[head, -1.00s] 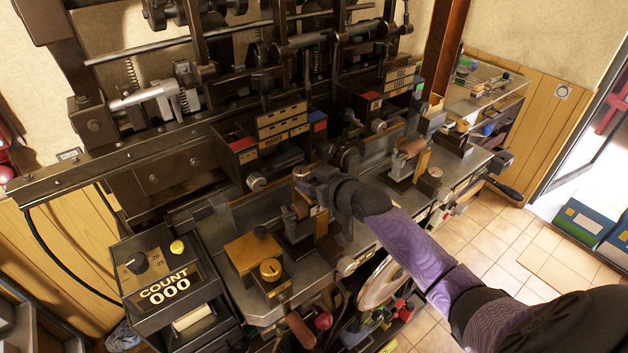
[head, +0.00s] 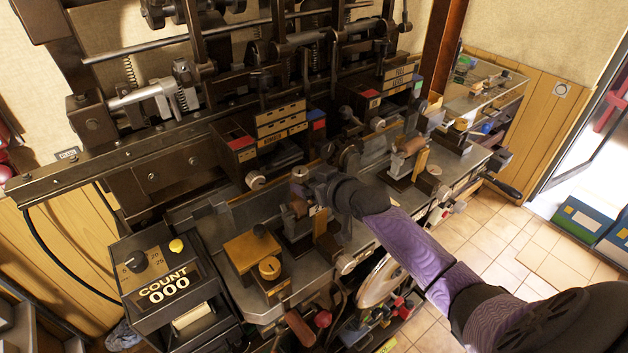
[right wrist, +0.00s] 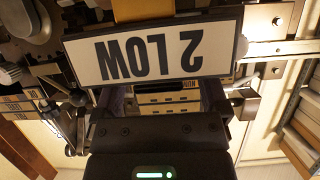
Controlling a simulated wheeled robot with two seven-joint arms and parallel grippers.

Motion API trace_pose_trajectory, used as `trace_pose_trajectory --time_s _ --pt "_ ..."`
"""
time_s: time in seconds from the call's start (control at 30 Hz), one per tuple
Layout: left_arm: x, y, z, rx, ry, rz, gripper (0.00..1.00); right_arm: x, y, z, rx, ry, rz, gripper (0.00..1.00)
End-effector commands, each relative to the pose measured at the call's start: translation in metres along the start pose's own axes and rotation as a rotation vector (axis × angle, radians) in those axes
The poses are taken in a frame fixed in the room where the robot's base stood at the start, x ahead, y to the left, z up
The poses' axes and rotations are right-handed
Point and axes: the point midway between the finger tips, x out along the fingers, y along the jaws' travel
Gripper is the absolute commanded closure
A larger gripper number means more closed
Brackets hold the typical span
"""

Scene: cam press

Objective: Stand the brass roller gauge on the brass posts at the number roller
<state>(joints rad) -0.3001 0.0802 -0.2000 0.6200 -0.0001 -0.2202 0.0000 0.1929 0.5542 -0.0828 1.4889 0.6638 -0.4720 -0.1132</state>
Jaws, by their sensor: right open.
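My right gripper (head: 308,186) is open over the near press station in the head view, with its fingers partly hidden by my wrist. A small brass round piece (head: 300,172) shows right beside its tip; I cannot tell whether this is the roller gauge or whether it is touched. A copper-coloured roller (head: 299,207) sits just below the gripper, beside an upright brass plate (head: 327,240). The brass posts cannot be made out. In the right wrist view, a white plate reading "2 LOW" (right wrist: 155,55) appears upside down ahead of the gripper (right wrist: 160,100). My left gripper is out of view.
A COUNT box (head: 165,285) stands at the front left. A brass block with a round knob (head: 269,268) is on the press bed. A similar station with a copper roller (head: 410,146) stands farther right.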

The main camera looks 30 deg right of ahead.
Motion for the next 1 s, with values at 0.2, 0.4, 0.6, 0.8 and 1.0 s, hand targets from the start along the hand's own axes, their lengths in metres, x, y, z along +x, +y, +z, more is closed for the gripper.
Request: trace_pose_trajectory --time_s 0.2,0.4,0.6,0.8,1.0 --pt "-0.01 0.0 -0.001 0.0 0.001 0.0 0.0 -0.033 0.0 -0.001 -0.002 -0.001 -0.001 0.06" --pt "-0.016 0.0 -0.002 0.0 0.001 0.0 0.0 -0.079 0.0 -0.001 -0.003 0.0 -0.001 0.06" --pt "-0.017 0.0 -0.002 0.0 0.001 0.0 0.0 -0.099 0.0 0.0 -0.001 0.001 0.0 0.06" --pt "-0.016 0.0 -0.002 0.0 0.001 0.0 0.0 -0.099 0.0 -0.001 0.0 0.003 0.0 0.06" --pt "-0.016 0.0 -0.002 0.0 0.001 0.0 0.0 -0.099 0.0 -0.001 0.0 0.003 0.0 0.06"
